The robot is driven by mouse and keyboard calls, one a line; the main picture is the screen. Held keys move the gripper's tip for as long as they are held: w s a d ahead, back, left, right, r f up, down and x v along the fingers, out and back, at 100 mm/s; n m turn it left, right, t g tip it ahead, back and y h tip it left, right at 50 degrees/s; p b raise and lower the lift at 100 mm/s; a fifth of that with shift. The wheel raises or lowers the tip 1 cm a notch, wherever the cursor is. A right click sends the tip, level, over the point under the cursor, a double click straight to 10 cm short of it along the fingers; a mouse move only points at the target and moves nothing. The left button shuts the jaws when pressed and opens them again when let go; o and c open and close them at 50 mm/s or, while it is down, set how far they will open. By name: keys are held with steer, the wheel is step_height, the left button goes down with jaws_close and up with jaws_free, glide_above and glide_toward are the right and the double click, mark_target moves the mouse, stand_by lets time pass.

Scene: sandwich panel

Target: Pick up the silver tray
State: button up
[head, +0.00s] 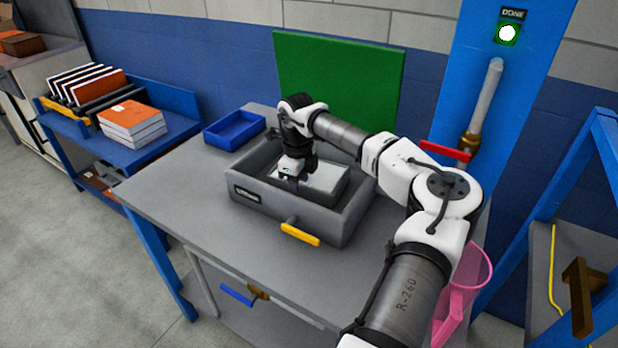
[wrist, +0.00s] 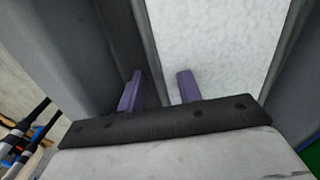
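The silver tray (head: 325,180) is a pale, flat-topped rectangular piece lying inside a grey bin (head: 330,228) on the table. My gripper (head: 291,182) points down into the bin at the left end of the tray. In the wrist view the tray's mottled pale surface (wrist: 222,45) fills the upper right. My two purple fingers (wrist: 158,92) stand apart, with the tray's left edge running down between them. The right finger overlaps the pale surface and the left one is over the dark gap by the bin wall. Whether they touch the tray cannot be told.
The bin's walls stand close around the tray, with a yellow handle (head: 300,235) at the front. A small blue bin (head: 235,131) is behind it at the left. A green panel (head: 345,90) rises behind the table. The table's left front (head: 190,200) is clear.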

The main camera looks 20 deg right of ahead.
jaws_close()
steer(key=shift+r, duration=0.1)
stand_by(0.3)
